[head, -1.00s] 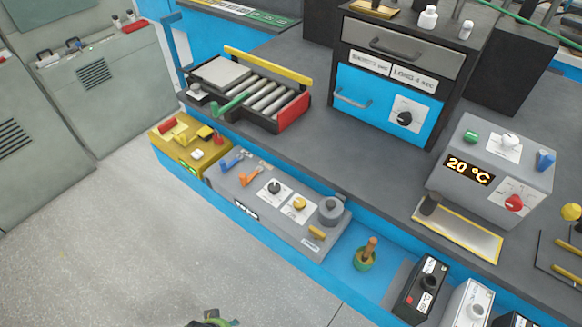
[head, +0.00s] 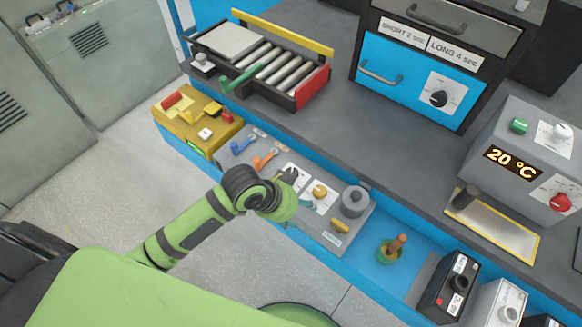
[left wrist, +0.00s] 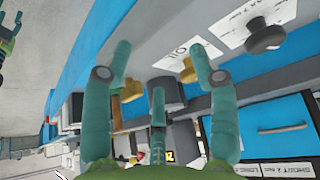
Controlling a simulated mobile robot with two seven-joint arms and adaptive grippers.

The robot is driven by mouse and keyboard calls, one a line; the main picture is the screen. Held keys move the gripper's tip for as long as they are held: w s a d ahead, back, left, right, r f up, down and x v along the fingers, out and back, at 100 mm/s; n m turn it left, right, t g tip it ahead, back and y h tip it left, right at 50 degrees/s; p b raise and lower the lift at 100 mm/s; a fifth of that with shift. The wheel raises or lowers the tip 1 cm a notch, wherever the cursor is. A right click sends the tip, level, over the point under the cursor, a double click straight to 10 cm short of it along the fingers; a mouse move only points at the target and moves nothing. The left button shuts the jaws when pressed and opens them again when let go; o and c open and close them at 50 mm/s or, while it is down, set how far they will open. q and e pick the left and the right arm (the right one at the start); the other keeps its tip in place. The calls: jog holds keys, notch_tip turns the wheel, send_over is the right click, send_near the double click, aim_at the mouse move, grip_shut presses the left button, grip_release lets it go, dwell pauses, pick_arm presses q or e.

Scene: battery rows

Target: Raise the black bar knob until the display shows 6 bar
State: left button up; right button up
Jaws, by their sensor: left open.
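The black knob (left wrist: 263,38) sits on a white label plate on the grey control panel (head: 330,240). In the left wrist view it is at the upper right, beyond the right finger and apart from it. My left gripper (left wrist: 160,58) is open and empty, its teal fingers spread over the panel; in the head view its hand (head: 284,200) covers part of the panel. A yellow knob (head: 320,192) on its own white plate is beside the black one and also shows near the right fingertip (left wrist: 188,70). The bar display is hidden behind my left arm. My right gripper is not in view.
A grey cylinder (head: 354,201) and a yellow handle (head: 340,226) stand on the same panel. Blue (head: 241,146) and orange (head: 264,160) levers are to the left, beside a yellow box (head: 190,125). A grey unit (head: 520,150) showing 20 °C stands at right.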

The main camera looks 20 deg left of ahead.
aim_at(289, 170)
pick_arm(q)
jog(key=w+r+m, duration=0.1)
jog(key=w, duration=0.1)
jog(key=w+a+r+m, duration=0.1)
jog(key=w+a+r+m+g, duration=0.1)
jog(key=w, duration=0.1)
jog(key=shift+w+a, duration=0.25)
jog(key=shift+w, duration=0.1)
jog(key=w+a+r, duration=0.3)
jog(key=a, duration=0.2)
jog(key=shift+g+y, duration=0.3)
jog(key=shift+p+x, duration=0.35)
jog(key=shift+x, duration=3.15)
jog(key=shift+d, duration=0.15)
jog(key=c, duration=1.1)
